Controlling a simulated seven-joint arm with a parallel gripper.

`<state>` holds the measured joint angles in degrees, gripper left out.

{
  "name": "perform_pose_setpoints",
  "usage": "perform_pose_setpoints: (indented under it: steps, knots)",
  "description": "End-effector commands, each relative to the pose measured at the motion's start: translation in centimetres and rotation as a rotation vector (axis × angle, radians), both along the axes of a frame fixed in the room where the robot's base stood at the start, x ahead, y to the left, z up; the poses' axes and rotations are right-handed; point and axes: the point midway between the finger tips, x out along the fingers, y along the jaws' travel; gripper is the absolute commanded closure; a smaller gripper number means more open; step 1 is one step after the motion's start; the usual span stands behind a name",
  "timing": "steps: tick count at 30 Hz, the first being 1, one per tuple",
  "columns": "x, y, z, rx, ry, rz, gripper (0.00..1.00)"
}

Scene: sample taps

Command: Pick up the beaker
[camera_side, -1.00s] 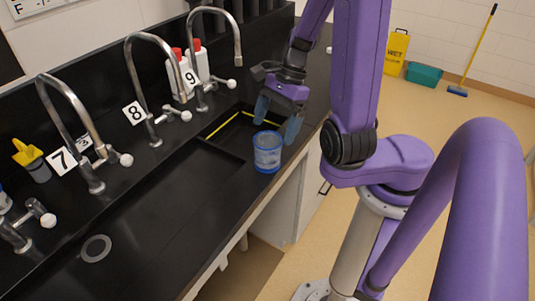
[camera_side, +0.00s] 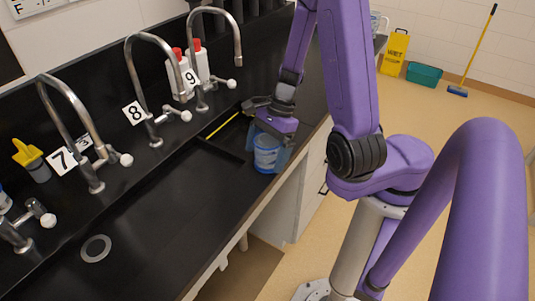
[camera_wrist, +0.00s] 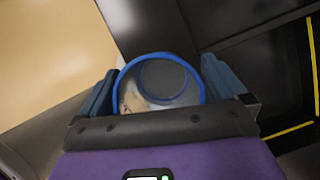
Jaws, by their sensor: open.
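The beaker (camera_side: 266,158) is a clear cup with blue bands, upright on the black counter near its front edge. In the wrist view the beaker (camera_wrist: 161,82) shows its blue rim from above, between the two fingers. My gripper (camera_side: 268,150) is open and lowered around the beaker, one finger on each side. In the wrist view my gripper (camera_wrist: 160,92) has a blue-grey finger left and right of the rim. I cannot tell whether the fingers touch it. The beaker's top is partly hidden by the gripper in the side view.
Curved metal taps stand along the back of the black counter (camera_side: 150,215), with number cards 7, 8 (camera_side: 135,113) and 9. Red-capped white bottles (camera_side: 178,75) stand behind. A yellow-marked recess (camera_side: 222,125) lies behind the beaker. The counter to the left is mostly clear.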

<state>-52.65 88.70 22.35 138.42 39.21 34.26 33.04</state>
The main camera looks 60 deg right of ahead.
Motion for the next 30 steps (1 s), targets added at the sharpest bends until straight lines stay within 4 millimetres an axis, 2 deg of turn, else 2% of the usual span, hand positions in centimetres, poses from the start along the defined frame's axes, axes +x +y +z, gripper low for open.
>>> perform_pose_setpoints:
  steps: [6, 11, 12, 23, 30]
  knots:
    - [0.0, 0.0, 0.0, 0.000, -0.001, 0.000, 0.02]
    - [0.0, 0.0, 0.0, 0.000, 0.000, 0.000, 0.54]
    - [0.0, 0.0, 0.0, 0.000, 0.000, 0.000, 0.56]
    - [0.0, 0.0, 0.2, 0.001, -0.001, 0.000, 0.56]
    - [0.1, 0.0, 1.6, 0.000, -0.005, 0.000, 0.56]
